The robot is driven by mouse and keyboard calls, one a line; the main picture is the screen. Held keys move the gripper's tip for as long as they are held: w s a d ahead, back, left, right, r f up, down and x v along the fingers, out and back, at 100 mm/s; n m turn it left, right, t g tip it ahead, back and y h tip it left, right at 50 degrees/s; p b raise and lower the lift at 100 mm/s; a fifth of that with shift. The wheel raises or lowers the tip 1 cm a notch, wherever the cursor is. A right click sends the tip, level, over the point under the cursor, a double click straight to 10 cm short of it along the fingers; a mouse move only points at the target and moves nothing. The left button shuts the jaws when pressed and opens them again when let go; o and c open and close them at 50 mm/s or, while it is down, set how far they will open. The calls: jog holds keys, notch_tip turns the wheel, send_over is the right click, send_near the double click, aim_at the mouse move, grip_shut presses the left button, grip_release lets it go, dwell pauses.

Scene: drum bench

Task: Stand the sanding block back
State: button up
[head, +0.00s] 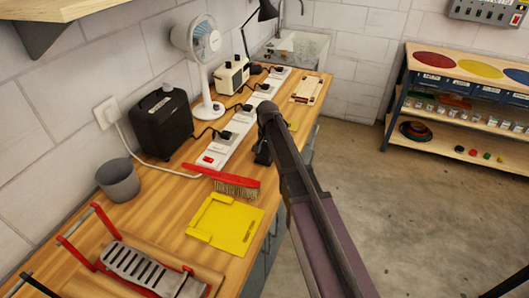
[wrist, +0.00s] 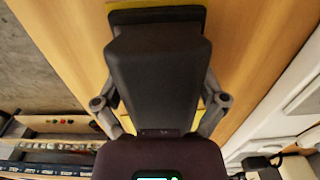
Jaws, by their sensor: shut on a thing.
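My gripper (wrist: 158,75) fills the middle of the wrist view, its grey finger links on both sides and its fingertips hidden behind its dark body. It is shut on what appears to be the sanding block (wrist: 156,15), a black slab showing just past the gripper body. Yellow shows beyond the slab and beside the fingers, over the wooden bench. I cannot tell whether the block touches the surface. In the head view my arm hides most of this spot; a small dark shape (head: 263,152) shows beside it, and a bit of yellow (head: 291,124) just behind it.
A yellow plate (head: 238,237) with a raised corner edge lies on the bench, a red-handled brush (head: 222,178) behind it. A white power strip (head: 232,138), black box (head: 162,123), fan (head: 203,60), grey cup (head: 118,181) and red-framed rack (head: 150,265) stand along the wall side.

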jog(key=shift+o, duration=0.2)
jog(key=shift+s+f, duration=0.15)
jog(key=shift+f, duration=0.05)
jog(key=o, duration=1)
jog(key=shift+f, duration=0.1)
jog(key=shift+c, duration=0.2)
jog(key=shift+w+r, duration=0.2)
notch_tip(320, 180, up, 13)
jog(key=p, duration=1.3)
jog(key=shift+s+d, duration=0.1)
jog(key=shift+s, duration=0.1)
jog(key=s+d+n, duration=0.2)
jog(key=s+d, duration=0.5)
jog(key=s, duration=0.4)
jog(key=s+d+n, duration=0.2)
jog(key=s+d, duration=0.6)
jog(key=s, duration=0.4)
